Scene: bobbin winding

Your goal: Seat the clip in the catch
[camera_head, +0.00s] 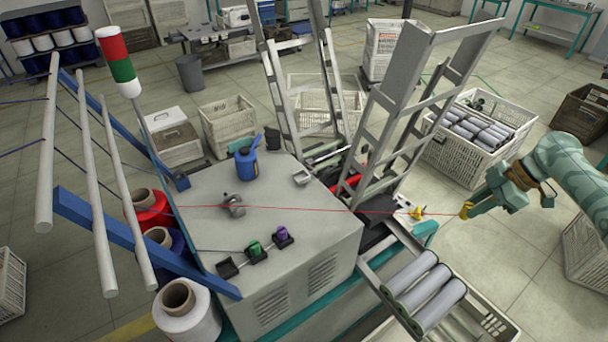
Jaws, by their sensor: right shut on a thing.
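My right gripper (467,208) comes in from the right and is shut on a small orange-yellow piece, which looks like the clip (464,212). The piece is at the end of a taut red thread (300,208) and is mostly covered by the fingers. A small yellow part (417,213), which may be the catch, sits on a pale plate at the machine's right end. The gripper is to the right of this part, with a clear gap. The thread runs past this part; whether it touches is too small to tell. My left gripper is not in view.
The grey machine top (300,235) carries a blue can (246,163), a metal guide (233,205) and green and purple knobs. A tall metal frame (425,80) rises behind the yellow part. Grey rolls (425,290) lie in front. A crate of bobbins (470,165) stands behind my right gripper.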

